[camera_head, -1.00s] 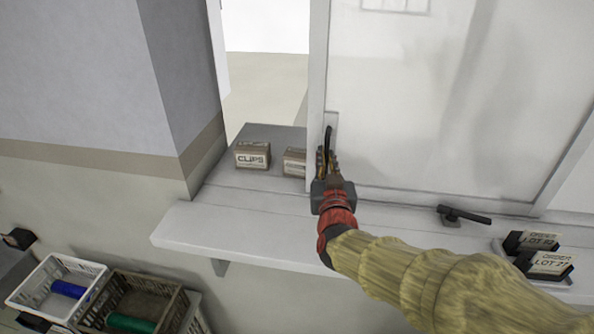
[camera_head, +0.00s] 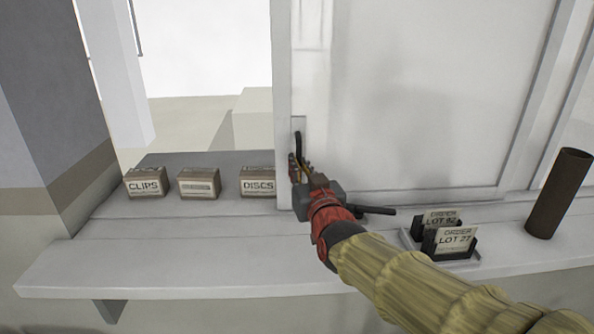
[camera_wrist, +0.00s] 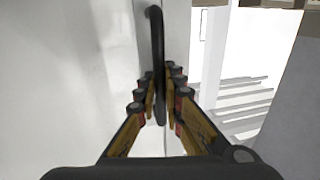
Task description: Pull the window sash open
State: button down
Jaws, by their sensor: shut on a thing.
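The window sash (camera_head: 420,100) is a large white-framed pane on the right in the head view. A dark upright pull handle (camera_head: 298,142) sits on its left edge stile, and it also shows in the wrist view (camera_wrist: 157,45). My gripper (camera_head: 299,168) is shut on the handle; its fingers (camera_wrist: 161,84) stand on both sides of the bar in the wrist view. The window is partly open left of the sash, with a bright gap behind. The fingers hide the lower part of the handle in the head view.
Cartons stand on the sill (camera_head: 180,265) in the opening: a CLIPS box (camera_head: 146,183), a middle box (camera_head: 199,184) and a DISCS box (camera_head: 258,182) at the sash edge. Order-card holders (camera_head: 450,242), a dark lever (camera_head: 374,210) and a brown tube (camera_head: 559,193) are to the right.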

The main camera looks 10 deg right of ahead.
jog(key=c, duration=2)
grip_release()
jog(key=shift+o, duration=0.2)
jog(key=shift+s, duration=0.1)
jog(key=s+d, duration=0.1)
jog(key=s, duration=1)
jog(key=shift+s+d, duration=0.2)
jog(key=shift+s, duration=0.15)
